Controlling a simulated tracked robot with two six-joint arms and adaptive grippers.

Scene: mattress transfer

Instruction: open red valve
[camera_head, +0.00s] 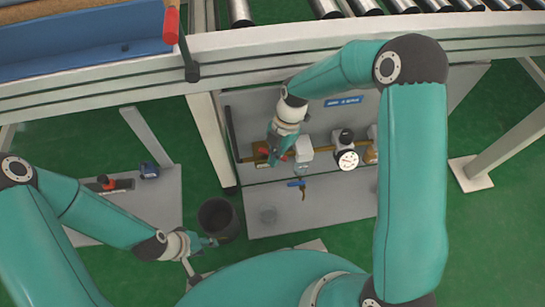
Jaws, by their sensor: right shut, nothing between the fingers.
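A grey panel (325,199) with brass piping stands under the conveyor. Small red parts, which look like the red valve (263,150), show at the left end of its pipe. My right gripper (276,153) reaches down over this spot. It is shut and empty, right beside or touching the red part; I cannot tell which. The gripper hides part of the valve. My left gripper (209,242) is low down, near the dark bucket (219,218); its fingers are too small to read.
A round gauge (347,160) and a blue-handled tap (296,183) are on the panel, right of the valve. A conveyor frame (290,42) crosses above, with a table leg (211,139) left of the panel. A grey board (165,200) with tools lies left.

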